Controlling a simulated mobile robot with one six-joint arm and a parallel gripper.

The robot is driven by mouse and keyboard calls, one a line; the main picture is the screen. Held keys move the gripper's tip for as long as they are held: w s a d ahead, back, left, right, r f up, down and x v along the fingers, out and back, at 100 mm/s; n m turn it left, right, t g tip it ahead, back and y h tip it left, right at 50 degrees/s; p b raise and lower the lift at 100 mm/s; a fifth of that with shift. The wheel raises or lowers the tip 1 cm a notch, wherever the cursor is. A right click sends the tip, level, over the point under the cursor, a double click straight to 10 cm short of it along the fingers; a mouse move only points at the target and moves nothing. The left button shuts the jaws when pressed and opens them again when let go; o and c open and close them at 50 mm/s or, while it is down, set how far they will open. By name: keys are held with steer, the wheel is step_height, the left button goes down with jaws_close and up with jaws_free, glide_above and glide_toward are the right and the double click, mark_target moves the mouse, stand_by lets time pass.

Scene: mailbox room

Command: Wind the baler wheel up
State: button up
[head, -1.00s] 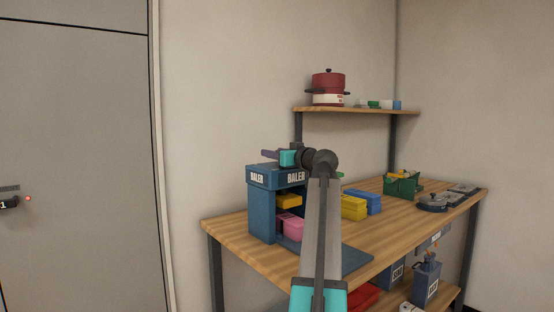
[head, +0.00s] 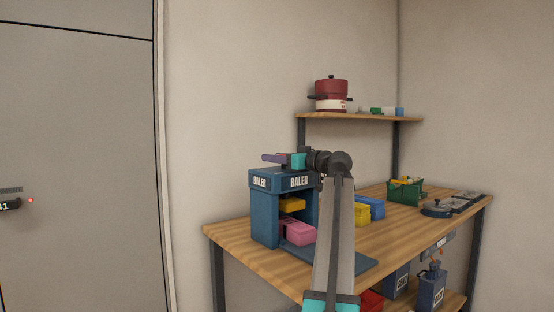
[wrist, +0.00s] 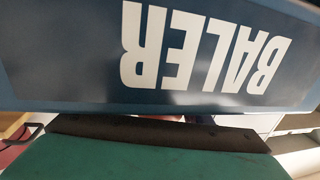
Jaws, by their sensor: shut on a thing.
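The blue baler (head: 264,212) stands on the left end of the workbench. Its yellow press plate (head: 292,204) is in the upper part of the opening, with a gap above a pink block (head: 290,232). My gripper (head: 284,158) is over the baler's top, shut on a flat purple part (head: 270,157) that seems to be the baler wheel. The grip itself is too small to see clearly. In the wrist view the baler's lettered front (wrist: 200,50) is upside down and close. The wheel cannot be made out there.
The wooden workbench (head: 262,265) also holds a blue box (head: 370,207), a yellow box (head: 362,212), a green crate (head: 405,193) and a dark pan (head: 437,209). A wall shelf (head: 360,118) with a red cooker (head: 330,95) is above. A grey door (head: 75,160) is at left.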

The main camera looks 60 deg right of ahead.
steer(key=o, duration=1.1)
steer(key=shift+c, duration=0.2)
steer(key=shift+s, duration=0.15)
steer(key=s+a+p, duration=0.2)
steer(key=s, duration=1.1)
steer(key=shift+s+p, duration=0.25)
steer(key=shift+p, duration=0.1)
steer(key=shift+r, duration=0.15)
